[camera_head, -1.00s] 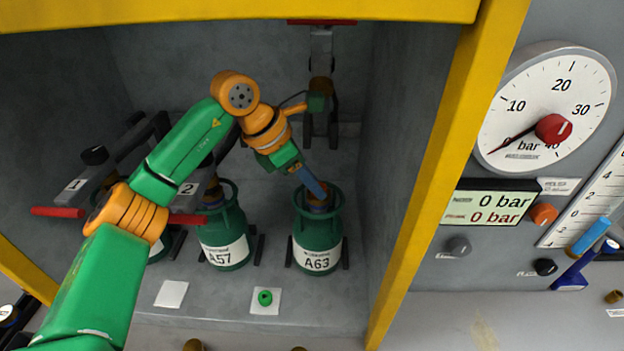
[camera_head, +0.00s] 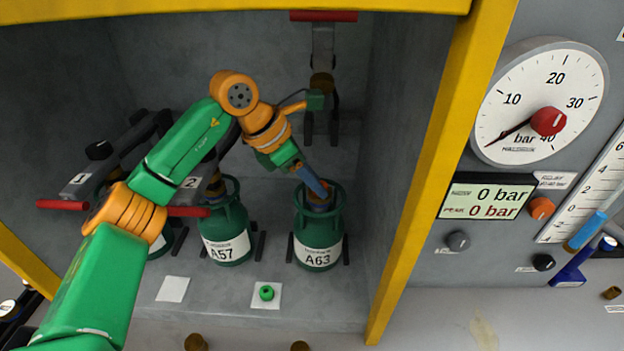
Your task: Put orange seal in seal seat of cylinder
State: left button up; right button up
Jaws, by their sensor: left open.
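The green cylinder A63 (camera_head: 318,256) stands upright on the right of the cabinet floor. My left gripper (camera_head: 320,194) points down into its collar, at the brownish valve top, with its jaws open. The gripper covers much of the valve top, so the seal seat is hidden. I cannot make out an orange seal; one at the fingertips may be hidden. The green cylinder A57 (camera_head: 226,237) stands to its left. A green ring-shaped seal (camera_head: 267,292) lies on a white pad in front. My right gripper is not in view.
Clamp stations with red handles (camera_head: 62,205) stand behind on the left, and another (camera_head: 323,16) is at the back. A yellow post (camera_head: 430,190) bounds the cabinet on the right. A bare white pad (camera_head: 173,289) lies front left. A gauge panel (camera_head: 540,103) is beyond the post.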

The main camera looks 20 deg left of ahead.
pick_arm(q)
jog(key=shift+s+f+p, duration=0.15)
jog(key=shift+f+p, duration=0.05)
jog(key=shift+p, duration=0.1)
jog(key=w+v, duration=0.1)
jog(key=v, duration=1.1)
jog(key=shift+w+r, duration=0.25)
jog(key=shift+w, duration=0.15)
jog(key=shift+a, duration=0.1)
